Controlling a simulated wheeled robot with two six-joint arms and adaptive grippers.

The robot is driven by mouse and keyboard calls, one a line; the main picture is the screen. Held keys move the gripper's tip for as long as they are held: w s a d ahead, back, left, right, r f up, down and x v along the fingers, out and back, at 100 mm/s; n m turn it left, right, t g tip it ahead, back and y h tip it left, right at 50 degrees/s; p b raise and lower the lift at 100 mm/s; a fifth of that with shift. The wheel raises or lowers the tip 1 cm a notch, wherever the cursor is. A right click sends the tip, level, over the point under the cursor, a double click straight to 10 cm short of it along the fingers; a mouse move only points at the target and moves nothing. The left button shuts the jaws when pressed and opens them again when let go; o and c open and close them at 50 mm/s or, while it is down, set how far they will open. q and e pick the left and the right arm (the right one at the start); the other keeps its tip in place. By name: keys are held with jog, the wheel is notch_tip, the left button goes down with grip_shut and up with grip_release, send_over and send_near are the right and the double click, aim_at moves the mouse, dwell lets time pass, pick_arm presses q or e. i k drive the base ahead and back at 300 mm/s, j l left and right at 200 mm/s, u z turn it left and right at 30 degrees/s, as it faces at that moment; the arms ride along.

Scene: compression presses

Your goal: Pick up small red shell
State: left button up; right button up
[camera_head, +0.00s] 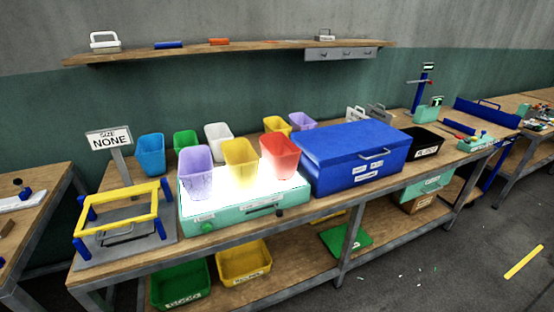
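A red translucent cup-shaped shell (280,157) stands upright at the right end of a brightly lit teal box (240,213) on the workbench. It is the only red cup I see, and nothing hides it from the front. A yellow shell (240,163) and a lavender shell (195,172) stand to its left on the same lit top. I cannot read a size on the red shell. Neither of my grippers is in view.
A large blue case (350,155) stands close to the right of the red shell. Behind are blue (151,155), green (186,142), white (218,135) and other cups. A blue-yellow frame (120,215) occupies the bench's left end. A wall shelf (230,48) hangs above.

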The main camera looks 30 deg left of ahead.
aim_at(282, 159)
jog(key=u, duration=1.5)
jog(key=k+l+z, duration=0.1)
jog(key=l+z, duration=0.35)
jog(key=l, duration=0.15)
jog(key=l+z, duration=0.45)
jog(key=l, duration=0.15)
jog(key=i+l+z, duration=0.1)
jog(key=l+z, duration=0.35)
jog(key=l, duration=0.15)
jog(key=u, duration=1.35)
